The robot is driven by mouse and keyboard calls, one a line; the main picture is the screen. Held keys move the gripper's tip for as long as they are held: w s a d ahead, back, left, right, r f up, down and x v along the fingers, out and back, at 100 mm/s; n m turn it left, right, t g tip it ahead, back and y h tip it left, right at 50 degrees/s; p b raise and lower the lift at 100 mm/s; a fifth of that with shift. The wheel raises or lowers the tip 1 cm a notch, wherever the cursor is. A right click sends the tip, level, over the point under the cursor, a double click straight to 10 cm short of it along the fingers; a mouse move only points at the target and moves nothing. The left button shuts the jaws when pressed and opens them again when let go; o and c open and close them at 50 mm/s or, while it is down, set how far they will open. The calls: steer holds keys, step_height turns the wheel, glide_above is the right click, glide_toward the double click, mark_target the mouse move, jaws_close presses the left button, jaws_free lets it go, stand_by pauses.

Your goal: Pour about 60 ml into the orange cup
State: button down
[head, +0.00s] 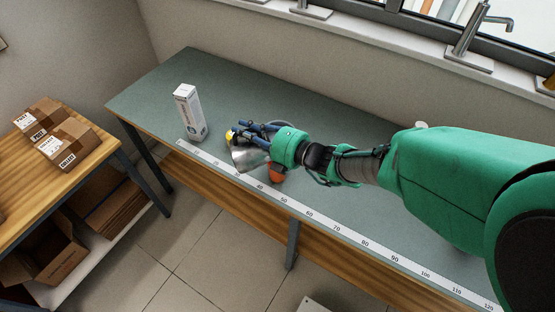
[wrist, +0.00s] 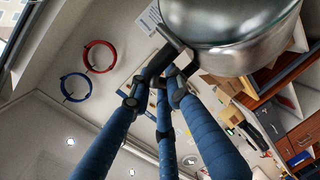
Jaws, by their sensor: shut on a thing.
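My gripper (head: 247,132) is over the green-grey bench, shut on the dark handle (wrist: 168,58) of a shiny metal jug (head: 249,158). The jug's rounded metal body (wrist: 235,28) fills the top right of the wrist view, beyond my blue fingers. The jug looks tilted in the head view, its wide part low and just left of the cup. The orange cup (head: 277,174) stands on the bench under my wrist, partly hidden by it. I cannot see into the cup or the jug, and no stream of liquid shows. I cannot tell whether jug and cup touch.
A white carton (head: 189,114) stands on the bench left of my gripper. A printed ruler strip (head: 338,230) runs along the front edge. Behind is a wall with a window ledge and taps (head: 468,38). A wooden table (head: 32,192) with parcels (head: 68,144) stands at left. The far bench surface is clear.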

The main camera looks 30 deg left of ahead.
mark_target(236, 136)
steer(key=shift+w+d+r, duration=0.1)
steer(key=shift+w+d+r, duration=0.15)
steer(key=shift+w+d, duration=0.15)
steer(key=shift+d, duration=0.05)
steer(key=shift+w+d+r+m+y+p, duration=0.45)
steer(key=shift+w+d+m+y+p, duration=0.1)
steer(key=shift+w+d+m+y, duration=0.2)
stand_by(0.9)
steer(key=s+a, duration=0.1)
steer(key=s+a+f+n+h+b, duration=0.1)
steer(key=s+a, duration=0.1)
steer(key=s+a+f+n+h+b, duration=0.1)
steer(key=shift+s+a+f+n, duration=0.15)
steer(key=shift+s+a+n, duration=0.1)
steer(key=shift+a, duration=0.1)
steer(key=shift+s+a+f+h, duration=0.1)
steer(key=shift+h, duration=0.25)
steer(key=shift+f, duration=0.1)
steer(key=shift+a, duration=0.1)
